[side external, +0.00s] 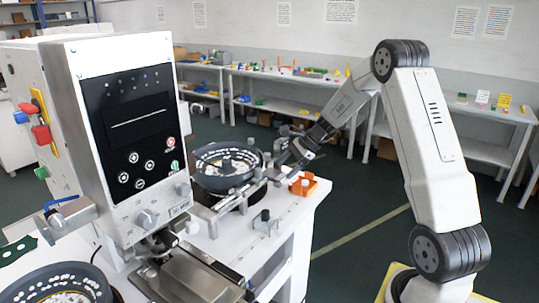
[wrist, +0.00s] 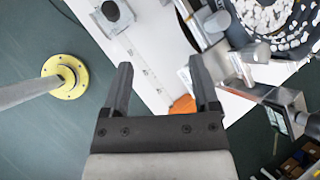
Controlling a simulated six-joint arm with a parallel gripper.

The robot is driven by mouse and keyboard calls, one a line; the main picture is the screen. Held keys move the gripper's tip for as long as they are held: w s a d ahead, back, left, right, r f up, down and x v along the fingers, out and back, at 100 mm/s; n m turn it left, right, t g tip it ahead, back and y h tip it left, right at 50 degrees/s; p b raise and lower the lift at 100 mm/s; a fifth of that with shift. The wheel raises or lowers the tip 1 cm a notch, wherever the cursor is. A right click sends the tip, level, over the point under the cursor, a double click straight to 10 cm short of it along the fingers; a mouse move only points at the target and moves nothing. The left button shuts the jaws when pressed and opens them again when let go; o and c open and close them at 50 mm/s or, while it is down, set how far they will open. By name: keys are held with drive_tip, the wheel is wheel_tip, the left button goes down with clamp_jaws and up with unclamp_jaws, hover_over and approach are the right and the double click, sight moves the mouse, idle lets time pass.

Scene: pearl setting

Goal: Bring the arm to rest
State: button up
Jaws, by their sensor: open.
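My gripper (wrist: 161,64) is open, with its two dark fingers apart and nothing held between them in the wrist view. In the side view my gripper (side external: 287,160) is over the white bench (side external: 255,232), close to the round feeder bowl (side external: 225,166) and the orange block (side external: 303,186). The orange block also shows in the wrist view (wrist: 183,105), partly hidden behind the right finger. The fingertips are small in the side view, so their exact height above the bench is hard to tell.
A white control cabinet (side external: 128,130) stands at the left. A second bowl (side external: 55,287) with white pieces is at the lower left. A grey block (wrist: 116,14) lies on the bench. A yellow round floor base (wrist: 72,72) with a pole is left of the bench. Green floor is open beyond.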

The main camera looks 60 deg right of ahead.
drive_tip(key=s+a+f+n+g+h, duration=0.1)
drive_tip(key=s+a+n+h, duration=0.1)
drive_tip(key=s+a+n, duration=0.6)
drive_tip(key=s+a+f+n+g+h, duration=0.1)
drive_tip(key=s+a+n, duration=0.6)
drive_tip(key=a+n, duration=0.7)
drive_tip(key=shift+s+a+n+g+h, duration=0.4)
drive_tip(key=shift+a+g+h, duration=0.2)
drive_tip(key=shift+a+h, duration=0.55)
